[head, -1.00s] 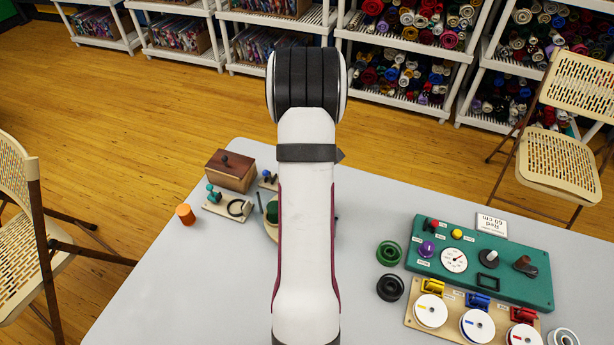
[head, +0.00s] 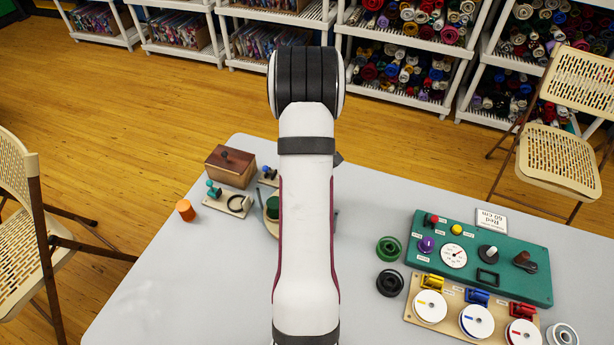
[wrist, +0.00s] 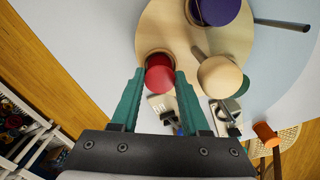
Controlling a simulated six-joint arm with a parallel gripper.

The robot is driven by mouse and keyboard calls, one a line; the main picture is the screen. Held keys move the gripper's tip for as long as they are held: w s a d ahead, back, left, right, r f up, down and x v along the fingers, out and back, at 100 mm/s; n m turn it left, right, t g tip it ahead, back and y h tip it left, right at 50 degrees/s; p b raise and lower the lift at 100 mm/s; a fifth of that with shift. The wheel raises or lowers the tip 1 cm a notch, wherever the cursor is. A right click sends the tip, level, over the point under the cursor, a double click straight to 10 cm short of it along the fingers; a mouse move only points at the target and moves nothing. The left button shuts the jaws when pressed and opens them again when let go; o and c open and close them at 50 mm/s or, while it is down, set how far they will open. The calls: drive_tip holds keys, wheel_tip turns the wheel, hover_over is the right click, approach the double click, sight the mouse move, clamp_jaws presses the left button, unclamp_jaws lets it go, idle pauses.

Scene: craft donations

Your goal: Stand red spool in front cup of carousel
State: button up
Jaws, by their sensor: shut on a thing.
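The carousel (wrist: 248,48) is a round pale-wood disc; in the head view (head: 270,226) my arm hides most of it. My gripper (wrist: 160,75) is over the carousel in the wrist view, with its teal fingers on either side of the red spool (wrist: 160,80), shut on it. A brown ring, seemingly a cup rim (wrist: 157,53), shows just behind the red spool. I cannot tell whether the spool rests in that cup. A dark purple piece (wrist: 218,9) and a cream round piece (wrist: 220,77) stand on the disc. The gripper is hidden in the head view.
A wooden box (head: 230,166), a small stand with a ring (head: 228,201) and an orange cylinder (head: 185,210) are near the carousel. A teal panel (head: 500,285), a wooden spool board (head: 415,312) and green (head: 389,250) and black (head: 390,283) rings lie right. The table's left front is clear.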

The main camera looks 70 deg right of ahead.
drive_tip(key=o, duration=1.1)
wheel_tip(320, 180, up, 8)
drive_tip(key=shift+f, duration=0.25)
